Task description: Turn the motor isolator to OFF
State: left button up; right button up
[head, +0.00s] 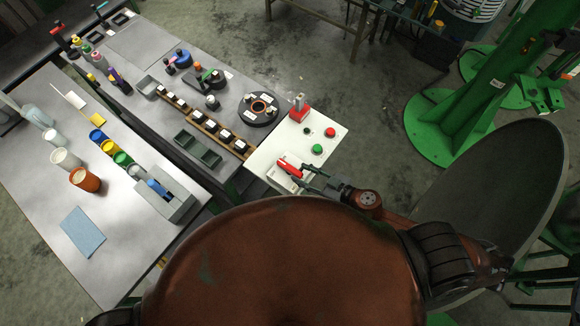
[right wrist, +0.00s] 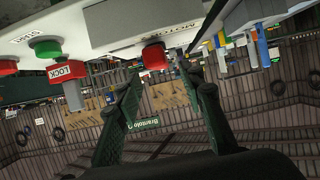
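The motor isolator's red handle (head: 289,166) sits on a pale base at the near edge of the white panel (head: 272,150) in the head view. In the right wrist view the red handle (right wrist: 154,57) shows end-on, beside a partly hidden label starting "MOT". My right gripper (head: 306,178) is close by the handle, on its right side in the head view. In the right wrist view my right gripper (right wrist: 160,78) has its fingers spread, with the handle beyond and between the tips. Contact cannot be told. My left gripper is not in view.
The panel also carries a green button (head: 317,149), a red button (head: 330,132) and a red lock block (head: 300,115) with a grey post. A black round fixture (head: 259,109) and several dark blocks stand left of the panel.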

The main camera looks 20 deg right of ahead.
aim_at(291, 168)
jog(key=p+x, duration=0.1)
jog(key=x, duration=0.5)
jog(key=shift+w+a, duration=0.2)
jog(key=shift+w, duration=0.1)
jog(key=shift+c, duration=0.4)
grip_shut()
